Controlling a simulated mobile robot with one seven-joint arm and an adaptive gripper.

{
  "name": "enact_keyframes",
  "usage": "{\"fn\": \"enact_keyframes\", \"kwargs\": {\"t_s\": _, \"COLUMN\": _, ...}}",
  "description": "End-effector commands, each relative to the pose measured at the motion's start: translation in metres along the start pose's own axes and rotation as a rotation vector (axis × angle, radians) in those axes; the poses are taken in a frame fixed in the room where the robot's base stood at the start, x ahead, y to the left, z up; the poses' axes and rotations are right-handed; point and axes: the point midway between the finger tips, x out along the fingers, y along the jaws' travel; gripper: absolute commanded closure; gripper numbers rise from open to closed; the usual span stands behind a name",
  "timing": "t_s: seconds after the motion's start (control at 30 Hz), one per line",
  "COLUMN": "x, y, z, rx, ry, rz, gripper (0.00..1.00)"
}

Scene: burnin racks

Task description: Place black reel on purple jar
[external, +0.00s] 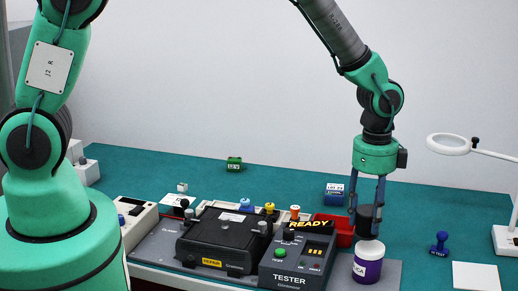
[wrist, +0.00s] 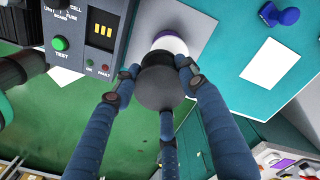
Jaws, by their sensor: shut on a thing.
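The black reel (external: 366,220) is held between the fingers of my gripper (external: 367,208), directly above the purple jar. In the wrist view the reel (wrist: 160,85) sits between the blue fingers of my gripper (wrist: 155,78). The purple jar (external: 368,268) has a white lid and a white label and stands upright on a grey surface. In the wrist view the jar (wrist: 172,43) shows partly behind the reel. The reel is very close to the lid; I cannot tell whether they touch.
A dark tester (external: 292,262) with a lit READY display stands just left of the jar. A red bin (external: 340,232) is behind it. A ring lamp (external: 448,144) stands at far right.

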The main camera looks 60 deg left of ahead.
Motion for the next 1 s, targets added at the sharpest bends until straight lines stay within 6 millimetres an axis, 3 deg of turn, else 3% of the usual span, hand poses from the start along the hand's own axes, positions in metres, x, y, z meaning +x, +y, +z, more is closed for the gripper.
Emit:
{"fn": "enact_keyframes", "kwargs": {"t_s": 0.2, "x": 0.001, "y": -0.014, "z": -0.009, "rx": 0.000, "ry": 0.000, "rz": 0.000, "gripper": 0.94}}
{"fn": "enact_keyframes", "kwargs": {"t_s": 0.6, "x": 0.003, "y": -0.015, "z": -0.009, "rx": 0.000, "ry": 0.000, "rz": 0.000, "gripper": 0.94}}
{"fn": "enact_keyframes", "kwargs": {"t_s": 1.0, "x": 0.035, "y": -0.015, "z": -0.009, "rx": 0.000, "ry": 0.000, "rz": 0.000, "gripper": 0.94}}
